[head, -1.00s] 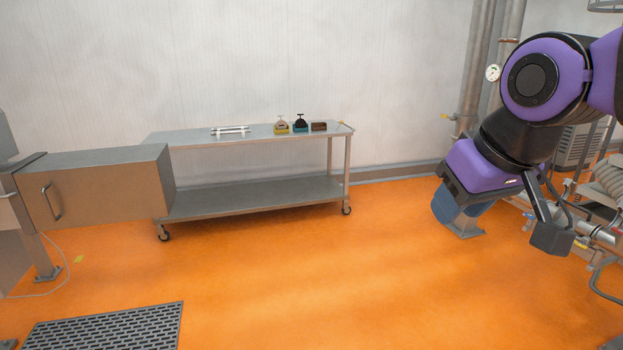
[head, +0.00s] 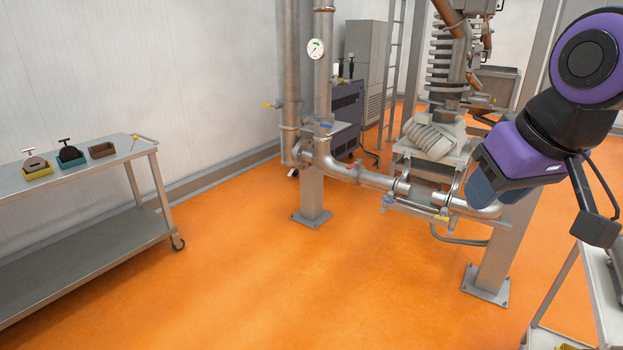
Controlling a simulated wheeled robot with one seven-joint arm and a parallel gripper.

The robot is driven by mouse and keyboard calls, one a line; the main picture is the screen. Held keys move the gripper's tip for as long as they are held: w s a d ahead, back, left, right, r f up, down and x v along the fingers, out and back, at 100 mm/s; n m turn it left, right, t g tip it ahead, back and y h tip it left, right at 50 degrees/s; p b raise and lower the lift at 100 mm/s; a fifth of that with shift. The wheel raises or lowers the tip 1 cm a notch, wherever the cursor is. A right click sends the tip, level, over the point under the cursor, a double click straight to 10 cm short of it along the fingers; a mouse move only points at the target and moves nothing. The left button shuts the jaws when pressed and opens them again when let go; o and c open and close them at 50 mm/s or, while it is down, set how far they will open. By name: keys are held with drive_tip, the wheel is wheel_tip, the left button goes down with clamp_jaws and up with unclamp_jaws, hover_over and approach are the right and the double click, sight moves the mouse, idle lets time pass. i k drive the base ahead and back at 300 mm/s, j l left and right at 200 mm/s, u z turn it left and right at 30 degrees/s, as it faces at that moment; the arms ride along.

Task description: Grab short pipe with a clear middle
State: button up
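No short pipe with a clear middle can be made out now. The silvery pipe pieces seen earlier on the left cart are out of view. My gripper (head: 482,188) hangs at the right, pointing down, in front of the pipework and apart from the carts. Its blue fingers overlap from this angle, so I cannot tell whether they are open or shut. I see nothing held in it.
Fixed steel pipework (head: 362,178) stands ahead on posts. Another cart (head: 606,295) shows at the lower right. Orange floor (head: 270,285) between is clear.

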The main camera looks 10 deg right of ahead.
sight(439, 199)
drive_tip(key=i+j+z, duration=0.1)
drive_tip(key=i+z, duration=0.25)
drive_tip(key=i+j+z, duration=0.2)
drive_tip(key=z, duration=0.2)
drive_tip(key=i+j+z, duration=1.05)
drive_tip(key=i+j, duration=0.25)
drive_tip(key=i+j+z, duration=0.3)
drive_tip(key=j, duration=0.45)
drive_tip(key=i, duration=0.1)
